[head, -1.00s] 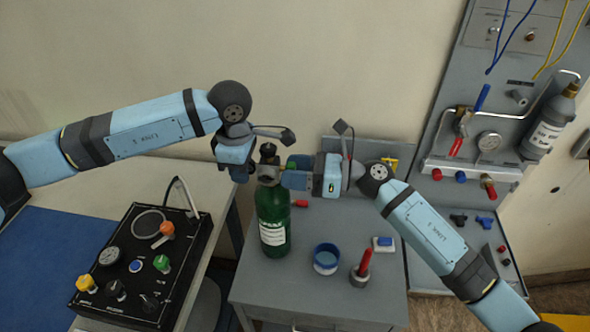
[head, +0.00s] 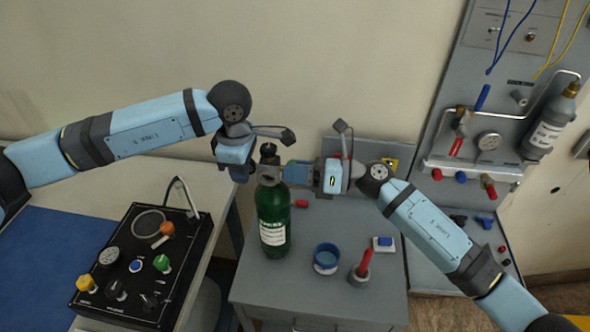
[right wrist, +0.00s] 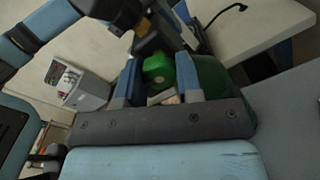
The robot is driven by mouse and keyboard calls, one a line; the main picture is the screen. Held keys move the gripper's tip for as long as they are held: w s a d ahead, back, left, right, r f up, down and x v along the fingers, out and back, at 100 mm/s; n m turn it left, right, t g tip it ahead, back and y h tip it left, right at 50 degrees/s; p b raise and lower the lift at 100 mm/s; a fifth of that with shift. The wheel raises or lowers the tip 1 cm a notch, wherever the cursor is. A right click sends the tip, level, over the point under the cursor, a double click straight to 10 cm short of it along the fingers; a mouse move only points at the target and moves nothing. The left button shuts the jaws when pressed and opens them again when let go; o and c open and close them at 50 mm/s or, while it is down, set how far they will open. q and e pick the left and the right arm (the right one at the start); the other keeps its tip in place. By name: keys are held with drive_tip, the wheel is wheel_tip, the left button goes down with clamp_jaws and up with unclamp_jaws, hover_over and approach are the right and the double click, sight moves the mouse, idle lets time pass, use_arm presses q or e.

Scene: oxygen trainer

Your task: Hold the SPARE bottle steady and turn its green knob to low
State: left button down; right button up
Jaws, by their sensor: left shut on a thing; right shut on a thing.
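The SPARE bottle (head: 274,217) is green with a white label and stands upright on the small grey table. My left gripper (head: 258,170) comes from the left and is shut on the bottle near its neck; its fingertips are hard to make out. My right gripper (head: 287,173) reaches in from the right at the same height. In the right wrist view the green knob (right wrist: 158,70) sits between the two fingers of my right gripper (right wrist: 160,82), which is shut on it. The knob is hidden in the head view, so I cannot read its setting.
A blue-rimmed cup (head: 326,259), a red-handled item in a holder (head: 361,269) and a blue-and-white block (head: 383,244) stand on the table (head: 310,300). A black control box (head: 140,265) is on the left bench. A piped wall panel (head: 445,130) is at right.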

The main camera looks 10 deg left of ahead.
drive_tip(key=shift+r+m, duration=0.15)
drive_tip(key=shift+m, duration=6.95)
drive_tip(key=o, duration=0.9)
drive_tip(key=shift+o, duration=0.2)
drive_tip(key=d, duration=1.2)
drive_tip(key=shift+s, duration=0.2)
use_arm(q)
drive_tip(key=c, duration=1)
unclamp_jaws()
